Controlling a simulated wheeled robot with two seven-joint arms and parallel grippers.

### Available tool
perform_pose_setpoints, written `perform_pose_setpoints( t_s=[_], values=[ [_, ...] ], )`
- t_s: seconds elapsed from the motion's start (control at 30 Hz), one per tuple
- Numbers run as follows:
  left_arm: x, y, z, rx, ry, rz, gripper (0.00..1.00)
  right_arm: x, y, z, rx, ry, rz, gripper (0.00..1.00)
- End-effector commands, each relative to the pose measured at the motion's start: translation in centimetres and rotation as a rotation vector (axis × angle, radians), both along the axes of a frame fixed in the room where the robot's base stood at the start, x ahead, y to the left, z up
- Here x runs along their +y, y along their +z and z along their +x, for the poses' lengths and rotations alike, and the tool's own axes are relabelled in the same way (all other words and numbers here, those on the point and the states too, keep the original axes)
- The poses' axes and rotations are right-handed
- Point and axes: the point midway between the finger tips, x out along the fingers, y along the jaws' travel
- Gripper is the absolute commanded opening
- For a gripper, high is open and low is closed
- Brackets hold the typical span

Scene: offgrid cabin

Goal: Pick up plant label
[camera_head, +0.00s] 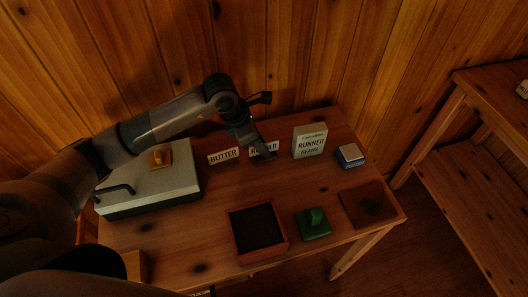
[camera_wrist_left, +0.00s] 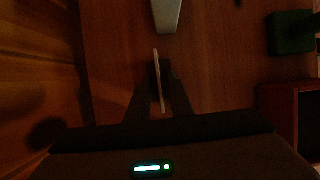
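A small pale plant label (camera_head: 271,147) with dark lettering, partly covered by my gripper, stands near the back of the table. Its lettering seems to read RUNNER. My left gripper (camera_head: 262,150) reaches down over it from the left. In the left wrist view the label (camera_wrist_left: 157,75) shows edge-on as a thin upright strip between the two dark fingers (camera_wrist_left: 160,90). The fingers lie close against both sides and look shut on it. A second label (camera_head: 223,156), reading BUTTER, stands just left. My right gripper is not in view.
A seed packet (camera_head: 310,141) reading RUNNER BEANS stands right of the label, with a blue-and-white block (camera_head: 351,156) beyond. A pale case (camera_head: 180,190) lies left. A dark-filled tray (camera_head: 283,234), a green handled block (camera_head: 314,230) and a brown square (camera_head: 372,207) lie in front.

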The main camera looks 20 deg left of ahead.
Motion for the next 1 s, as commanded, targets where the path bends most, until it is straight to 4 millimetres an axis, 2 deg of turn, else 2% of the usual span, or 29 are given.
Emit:
perform_pose_setpoints(
  t_s=[0.03, 0.07, 0.57, 0.77, 0.93, 1.0],
  values=[
    [0.0, 0.0, 0.0, 0.0, 0.0, 0.0, 0.07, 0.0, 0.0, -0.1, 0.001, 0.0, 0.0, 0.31],
    [0.0, 0.0, 0.0, 0.0, 0.0, 0.0, 0.0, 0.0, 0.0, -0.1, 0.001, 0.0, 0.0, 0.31],
    [0.0, 0.6, 0.1, -0.003, 0.001, -0.001, 0.0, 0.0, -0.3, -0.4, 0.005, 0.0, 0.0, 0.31],
    [0.0, 2.7, 0.1, -0.006, -0.001, 0.0, 0.0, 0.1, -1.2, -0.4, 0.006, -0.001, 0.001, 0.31],
    [0.0, 5.5, 0.2, -0.007, 0.0, 0.0, 0.0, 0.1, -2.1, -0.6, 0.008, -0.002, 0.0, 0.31],
    [0.0, 6.5, 0.1, -0.005, 0.0, -0.002, 0.0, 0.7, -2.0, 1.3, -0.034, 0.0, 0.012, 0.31]
  ],
)
